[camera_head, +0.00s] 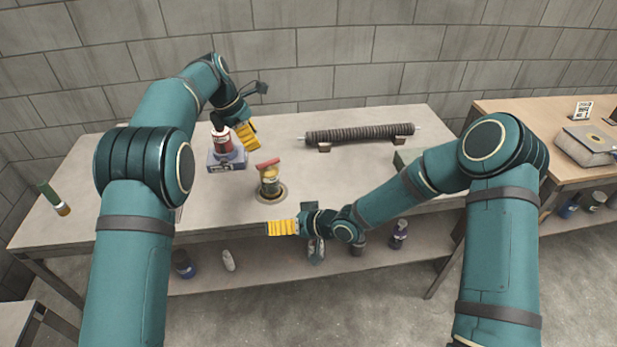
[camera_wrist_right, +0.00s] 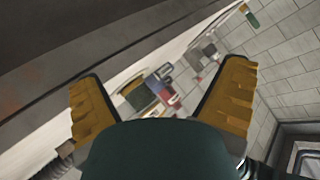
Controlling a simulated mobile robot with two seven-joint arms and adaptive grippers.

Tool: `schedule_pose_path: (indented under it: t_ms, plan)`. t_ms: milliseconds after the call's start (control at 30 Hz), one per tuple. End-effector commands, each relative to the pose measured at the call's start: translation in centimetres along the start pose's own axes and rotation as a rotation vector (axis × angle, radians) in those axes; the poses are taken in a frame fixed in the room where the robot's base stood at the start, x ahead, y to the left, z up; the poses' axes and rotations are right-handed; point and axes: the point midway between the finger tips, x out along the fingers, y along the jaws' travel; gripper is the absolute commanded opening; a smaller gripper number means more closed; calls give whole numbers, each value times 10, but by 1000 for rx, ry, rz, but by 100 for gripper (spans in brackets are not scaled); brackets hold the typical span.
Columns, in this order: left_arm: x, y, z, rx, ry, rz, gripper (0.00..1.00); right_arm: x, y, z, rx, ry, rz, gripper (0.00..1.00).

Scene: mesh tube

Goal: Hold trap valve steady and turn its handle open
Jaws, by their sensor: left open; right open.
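The trap valve (camera_head: 269,182) stands upright on the table in the head view. It has a brass-coloured body, a red handle (camera_head: 267,164) on top and a round base. My left gripper (camera_head: 248,136) is open above the table, behind and a little left of the valve, and does not touch it. My right gripper (camera_head: 282,227) is open at the table's front edge, in front of the valve and apart from it. In the right wrist view, its yellow fingers (camera_wrist_right: 162,100) are spread, with small blurred objects beyond them; I cannot tell which is the valve.
A red and white bottle (camera_head: 221,141) stands on a blue-grey box (camera_head: 227,160) close to my left gripper. A dark ribbed tube (camera_head: 360,134) lies on supports at the back. A green cylinder (camera_head: 52,197) is at the far left.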

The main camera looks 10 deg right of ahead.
Motion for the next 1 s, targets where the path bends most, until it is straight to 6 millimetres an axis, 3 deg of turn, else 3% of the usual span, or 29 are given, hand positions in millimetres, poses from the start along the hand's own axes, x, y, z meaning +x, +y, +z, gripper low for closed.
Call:
schedule_pose_path:
  t_ms: [100, 200, 400, 667, 1000]
  plan:
    - [0, 0, 0, 0, 0, 0, 46, 1, 1, -42, -106, 75, -63, 95]
    - [0, 0, 0, 0, 0, 0, 46, -14, 22, -69, -285, 106, -52, 95]
    - [0, 0, 0, 0, 0, 0, 46, -37, 47, -103, -537, 121, -49, 95]
    - [0, 0, 0, 0, 0, 0, 46, -44, 57, -115, -652, 113, -49, 95]
    - [0, 0, 0, 0, 0, 0, 46, 5, 52, -119, -651, 113, -51, 95]
